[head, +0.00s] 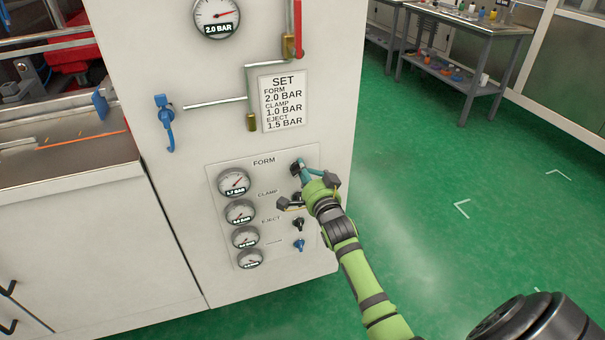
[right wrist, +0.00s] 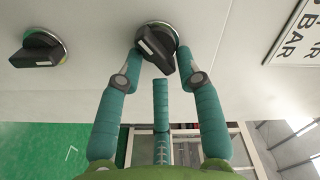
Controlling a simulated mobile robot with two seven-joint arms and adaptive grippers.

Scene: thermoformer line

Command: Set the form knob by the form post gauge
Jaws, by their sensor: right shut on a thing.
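The form knob (head: 295,168) is the top knob on the panel, black and mostly hidden by my fingers in the head view. In the right wrist view the black knob (right wrist: 157,42) with a white mark sits between my fingertips. My right gripper (head: 302,171) is shut on it; it also shows in the right wrist view (right wrist: 159,58), with a finger on each side. The gauge beside the FORM label (head: 234,183) reads about 1.7 BAR. A sign (head: 284,102) says FORM 2.0 BAR. My left gripper is not in view.
A larger gauge (head: 217,16) above reads 2.0 BAR. Below the form knob are a black knob (head: 299,224) and a blue knob (head: 299,245). Another black knob (right wrist: 38,50) sits close by in the wrist view. A blue valve handle (head: 167,125) sticks out. The green floor (head: 440,150) at right is clear.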

